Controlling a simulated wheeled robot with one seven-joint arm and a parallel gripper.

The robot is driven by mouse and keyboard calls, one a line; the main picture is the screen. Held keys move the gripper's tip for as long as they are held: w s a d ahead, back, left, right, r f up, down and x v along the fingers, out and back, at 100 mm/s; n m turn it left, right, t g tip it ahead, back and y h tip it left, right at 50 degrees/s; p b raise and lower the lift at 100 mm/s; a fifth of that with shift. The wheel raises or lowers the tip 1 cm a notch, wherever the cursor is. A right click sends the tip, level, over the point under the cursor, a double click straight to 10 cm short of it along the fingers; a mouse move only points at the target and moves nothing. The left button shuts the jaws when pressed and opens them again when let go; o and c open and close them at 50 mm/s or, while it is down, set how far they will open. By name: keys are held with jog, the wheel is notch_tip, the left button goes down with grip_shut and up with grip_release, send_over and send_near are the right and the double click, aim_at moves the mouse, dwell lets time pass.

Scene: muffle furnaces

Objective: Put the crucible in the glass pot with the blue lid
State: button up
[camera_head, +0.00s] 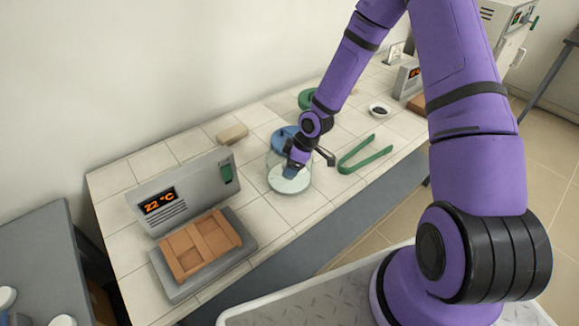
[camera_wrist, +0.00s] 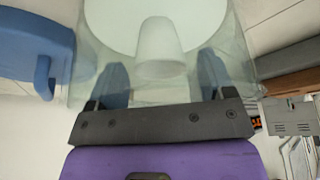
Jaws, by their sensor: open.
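The glass pot (camera_head: 272,183) stands without its lid on the tiled bench. Its clear wall (camera_wrist: 243,62) fills much of the wrist view. The blue lid (camera_head: 281,136) lies behind the pot and shows at the left of the wrist view (camera_wrist: 22,45). The white crucible (camera_wrist: 159,48) appears inside the pot, over its pale round floor; I cannot tell whether it touches the floor. My gripper (camera_wrist: 162,75) points down into the pot, its blue fingers apart on either side of the crucible with visible gaps. In the head view my gripper (camera_head: 290,172) hides the crucible.
Green tongs (camera_head: 365,155) lie right of the pot. A green lid (camera_head: 306,98) and a small dish (camera_head: 379,110) are farther back. A furnace (camera_head: 185,190) reading 22 °C stands left, with an orange-brown brick piece (camera_head: 200,246) before it. A tan block (camera_head: 232,133) lies behind.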

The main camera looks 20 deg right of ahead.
jog(key=s+d+r+m+h, duration=0.2)
jog(key=s+d+r, duration=0.15)
jog(key=r, duration=0.75)
jog(key=s+d+r+m+t+h, duration=0.15)
jog(key=s+r, duration=0.35)
jog(key=r, duration=0.6)
jog(key=s+d+r+m+g+h, duration=0.1)
jog(key=s+d+r+m+h, duration=0.25)
jog(key=r, duration=0.75)
jog(key=s+a+r+m+t+y, duration=0.1)
jog(key=s+r+m, duration=0.1)
jog(key=s+r, duration=0.3)
jog(key=s+a+r+m+t+y, duration=0.1)
jog(key=s+r, duration=0.5)
jog(key=s, duration=0.6)
jog(key=m+y, duration=0.1)
jog(key=m, duration=0.1)
jog(key=shift+r+m+t, duration=0.25)
jog(key=shift+m+t, duration=0.05)
jog(key=shift+t, duration=0.05)
